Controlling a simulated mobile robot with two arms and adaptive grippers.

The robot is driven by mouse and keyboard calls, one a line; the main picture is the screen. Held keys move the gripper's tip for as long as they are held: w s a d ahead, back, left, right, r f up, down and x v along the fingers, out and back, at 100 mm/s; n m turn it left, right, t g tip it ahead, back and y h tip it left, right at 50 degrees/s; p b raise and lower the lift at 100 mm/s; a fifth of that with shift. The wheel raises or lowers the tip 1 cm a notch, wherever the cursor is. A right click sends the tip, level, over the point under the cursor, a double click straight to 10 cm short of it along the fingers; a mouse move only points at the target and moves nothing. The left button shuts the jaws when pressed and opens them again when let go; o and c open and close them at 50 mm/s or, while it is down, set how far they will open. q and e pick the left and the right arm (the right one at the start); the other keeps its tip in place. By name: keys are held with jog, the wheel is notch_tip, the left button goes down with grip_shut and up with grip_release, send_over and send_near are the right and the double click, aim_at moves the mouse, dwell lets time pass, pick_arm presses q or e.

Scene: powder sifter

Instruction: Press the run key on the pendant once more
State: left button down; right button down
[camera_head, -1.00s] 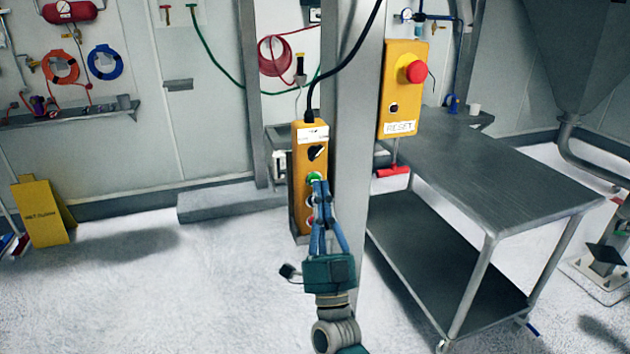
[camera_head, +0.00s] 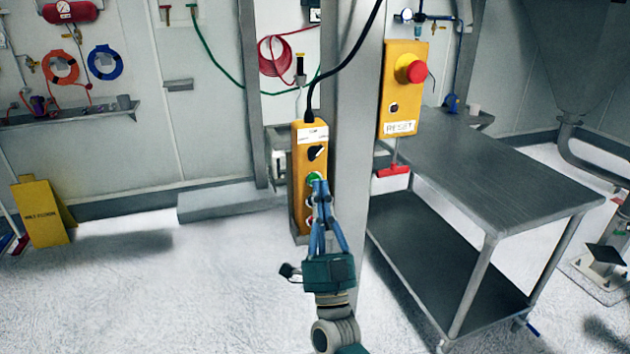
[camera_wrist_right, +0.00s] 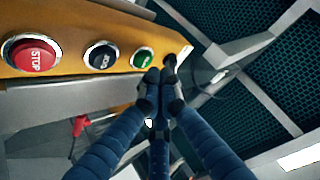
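The yellow pendant (camera_head: 309,150) hangs upright from a black cable in front of a grey post. Its green key (camera_head: 315,177) shows just above my right gripper's fingertips. In the right wrist view the green key (camera_wrist_right: 143,59) is at the right of a row with a black key (camera_wrist_right: 101,57) and a red STOP key (camera_wrist_right: 33,55). My right gripper (camera_head: 320,184) has its blue fingers brought together, with nothing seen between them. In the wrist view its tips (camera_wrist_right: 158,76) lie close beside the green key; I cannot tell if they touch it. My left gripper is not in view.
A yellow RESET box (camera_head: 402,90) with a red emergency button (camera_head: 416,71) is on the post (camera_head: 346,200), right of the pendant. A steel table (camera_head: 490,170) stands to the right. A yellow floor sign (camera_head: 40,212) stands at the left. The floor between is clear.

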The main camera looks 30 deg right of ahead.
jog(key=shift+w+d, duration=0.1)
jog(key=shift+w, duration=0.25)
